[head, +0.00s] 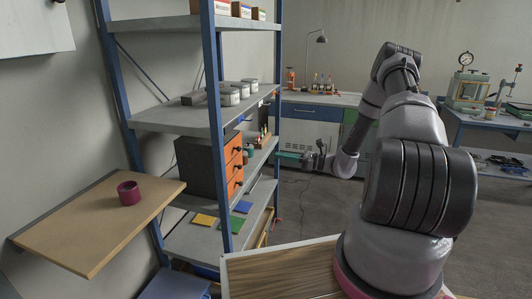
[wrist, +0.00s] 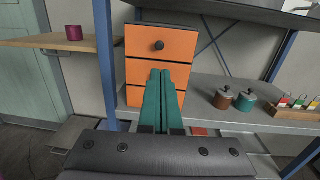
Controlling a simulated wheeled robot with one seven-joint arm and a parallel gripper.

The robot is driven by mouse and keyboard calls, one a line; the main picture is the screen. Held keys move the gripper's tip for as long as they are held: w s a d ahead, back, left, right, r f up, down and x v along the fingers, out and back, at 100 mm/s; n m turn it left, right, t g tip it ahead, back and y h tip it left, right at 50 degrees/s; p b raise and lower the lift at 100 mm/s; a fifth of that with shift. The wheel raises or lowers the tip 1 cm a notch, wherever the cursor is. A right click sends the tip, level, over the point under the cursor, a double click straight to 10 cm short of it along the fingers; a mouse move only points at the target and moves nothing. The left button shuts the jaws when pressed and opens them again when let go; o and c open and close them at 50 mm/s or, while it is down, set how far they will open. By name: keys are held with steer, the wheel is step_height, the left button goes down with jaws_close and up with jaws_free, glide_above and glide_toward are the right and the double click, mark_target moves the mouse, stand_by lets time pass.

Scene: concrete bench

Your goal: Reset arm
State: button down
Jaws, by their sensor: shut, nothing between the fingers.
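My gripper (head: 318,160) is at the end of my arm, in front of the shelf rack's right side in the head view. In the wrist view its two teal fingers (wrist: 159,100) lie side by side, shut and empty. Beyond them stands a small cabinet with orange drawers (wrist: 158,42), which also shows on the rack in the head view (head: 234,165). The fingers cover part of its lower drawers. I cannot tell the exact gap between the fingertips and the drawers.
A blue-framed shelf rack (head: 213,70) holds jars (head: 229,96) and colored sheets (head: 204,219). A wooden wall shelf (head: 85,226) at left bears a maroon ring-shaped cup (head: 129,193). Workbenches stand at the back. Open floor shows between the rack and my arm.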

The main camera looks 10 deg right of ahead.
steer(key=s+a+r+n+g+h, duration=0.35)
steer(key=s+r+n, duration=0.25)
steer(key=r, duration=0.5)
steer(key=s+a+r+n+g+h, duration=0.25)
steer(key=s+r+n+g, duration=0.35)
steer(key=r, duration=0.4)
steer(key=s+d+r+n+t+h, duration=0.2)
steer(key=s+r+n+t+h, duration=0.1)
steer(key=s+r, duration=0.5)
steer(key=s+d+r+n+t+h, duration=0.3)
steer(key=s+r, duration=0.5)
steer(key=s, duration=0.4)
steer(key=n+t+h, duration=0.1)
steer(key=t+h, duration=0.1)
steer(key=shift+h, duration=0.4)
steer(key=shift+t, duration=0.25)
